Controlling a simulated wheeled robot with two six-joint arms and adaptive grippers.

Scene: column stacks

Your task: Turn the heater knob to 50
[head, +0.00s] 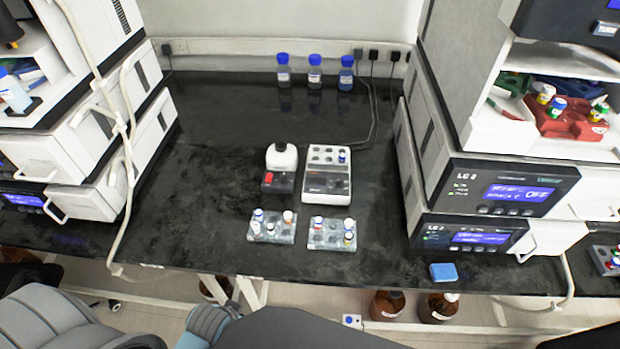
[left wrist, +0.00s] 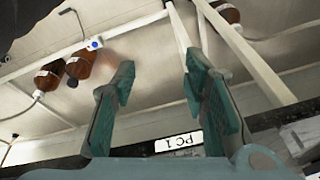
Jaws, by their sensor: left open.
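A white block unit with a dark front panel (head: 326,180) stands on the black bench near its middle. Its top has rows of holes, with a blue-capped vial in one of them. It may be the heater; its knob and any scale are too small to make out. My left gripper (left wrist: 160,85) is open and empty in the left wrist view, with its teal fingers apart below the bench edge. In the head view only parts of my arm show at the bottom, well short of the unit. My right gripper is not in view.
A white and black device with a red part (head: 281,168) stands left of the unit. Two vial racks (head: 271,228) (head: 331,236) are in front. Stacked LC instruments (head: 500,187) rise on the right. Brown bottles (head: 386,305) stand below the bench. The bench's left part is clear.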

